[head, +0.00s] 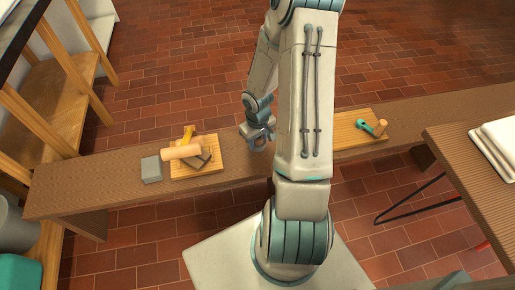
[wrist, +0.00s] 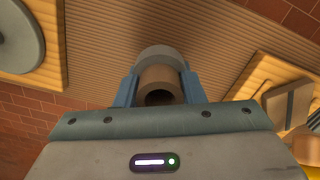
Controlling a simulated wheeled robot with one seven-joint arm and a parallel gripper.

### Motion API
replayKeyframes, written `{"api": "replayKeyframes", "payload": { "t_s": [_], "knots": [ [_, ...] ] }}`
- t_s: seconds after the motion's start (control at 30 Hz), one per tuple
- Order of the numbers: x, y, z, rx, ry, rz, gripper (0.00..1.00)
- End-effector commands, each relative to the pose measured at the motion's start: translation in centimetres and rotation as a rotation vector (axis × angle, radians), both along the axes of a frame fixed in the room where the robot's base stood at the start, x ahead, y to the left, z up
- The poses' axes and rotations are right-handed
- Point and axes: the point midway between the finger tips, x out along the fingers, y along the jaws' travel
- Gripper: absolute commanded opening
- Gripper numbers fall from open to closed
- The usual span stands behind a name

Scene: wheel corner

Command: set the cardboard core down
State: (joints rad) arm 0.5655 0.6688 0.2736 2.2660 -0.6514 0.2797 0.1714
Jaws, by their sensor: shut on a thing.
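The cardboard core (wrist: 160,75) is a brown hollow tube, seen end-on in the wrist view with its dark opening toward me. My gripper (wrist: 160,82) is shut on it, with one blue finger on each side. A pale grey round thing (wrist: 161,53) shows just beyond the core; I cannot tell whether they touch. In the head view my gripper (head: 258,136) is over the middle of the long brown bench (head: 105,183), between two wooden boards. The core cannot be made out there, and whether it touches the bench cannot be told.
The left board (head: 207,172) holds a wooden roller (head: 181,152), a yellow tool and dark pieces; a grey block (head: 151,169) stands beside it. The right board (head: 350,140) holds a teal tool (head: 365,127) and a small wooden cylinder (head: 380,128). A grey disc (wrist: 25,35) shows in the wrist view.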

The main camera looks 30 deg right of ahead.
Motion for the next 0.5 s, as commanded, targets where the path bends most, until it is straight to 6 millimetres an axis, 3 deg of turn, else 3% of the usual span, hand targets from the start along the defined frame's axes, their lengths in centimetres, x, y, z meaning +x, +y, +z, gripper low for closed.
{"api": "replayKeyframes", "payload": {
  "t_s": [0.3,0.5],
  "knots": [
    [0.0,0.1,-4.0,0.001,0.003,0.000,0.14],
    [0.0,0.0,-4.0,0.000,0.001,0.001,0.14]
  ]
}}
